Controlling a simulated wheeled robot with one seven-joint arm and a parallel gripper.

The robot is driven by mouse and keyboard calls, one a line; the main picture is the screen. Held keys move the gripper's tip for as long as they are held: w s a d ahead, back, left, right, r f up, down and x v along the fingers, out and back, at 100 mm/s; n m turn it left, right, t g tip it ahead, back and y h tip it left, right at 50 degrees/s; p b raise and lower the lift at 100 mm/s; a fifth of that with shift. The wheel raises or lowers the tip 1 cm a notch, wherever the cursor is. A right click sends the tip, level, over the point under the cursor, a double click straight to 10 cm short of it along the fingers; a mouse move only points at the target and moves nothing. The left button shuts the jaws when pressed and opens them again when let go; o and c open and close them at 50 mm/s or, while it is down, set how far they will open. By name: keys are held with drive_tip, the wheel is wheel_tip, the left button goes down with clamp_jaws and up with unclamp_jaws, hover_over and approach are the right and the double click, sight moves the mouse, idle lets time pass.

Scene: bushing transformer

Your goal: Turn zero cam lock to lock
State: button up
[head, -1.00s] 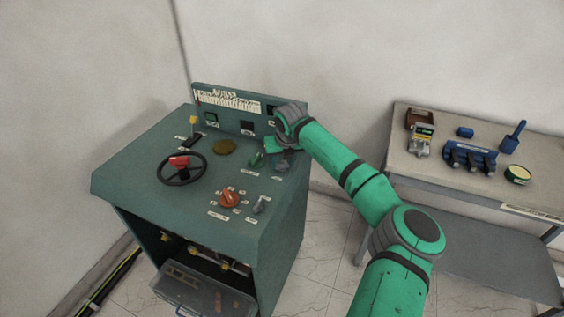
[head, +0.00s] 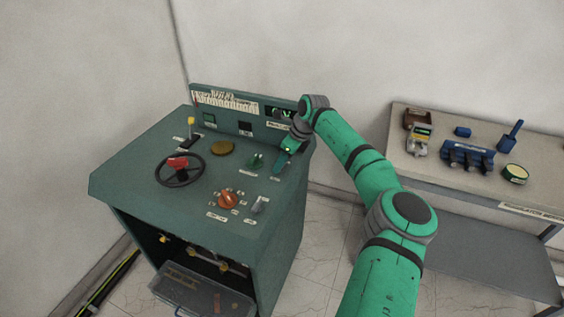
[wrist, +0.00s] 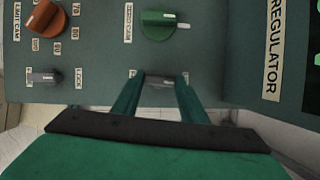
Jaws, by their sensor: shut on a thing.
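The zero cam lock is a small grey lever (wrist: 160,82) on the panel, below the green zero cam knob (wrist: 160,24) in the wrist view. My gripper (wrist: 160,78) is shut on this lever, one finger on each side, and partly covers it. The lever's exact angle is hard to tell. In the head view my gripper (head: 278,170) reaches down to the right side of the green desk (head: 120,178), right of the green knob (head: 255,161), and hides the lever.
The orange limit cam knob (wrist: 44,20) and a second grey lock lever (wrist: 44,77) are beside it. A raised back panel (head: 228,118) bounds the desk. A black handwheel (head: 160,172) stands at left. A side table (head: 405,165) with several tools is at right.

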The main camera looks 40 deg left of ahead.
drive_tip(key=shift+a+r+n, duration=0.1)
drive_tip(key=shift+n, duration=0.4)
drive_tip(key=shift+g, duration=0.3)
drive_tip(key=o, duration=1)
drive_tip(key=shift+o, duration=0.2)
drive_tip(key=v, duration=1)
drive_tip(key=shift+r, duration=0.35)
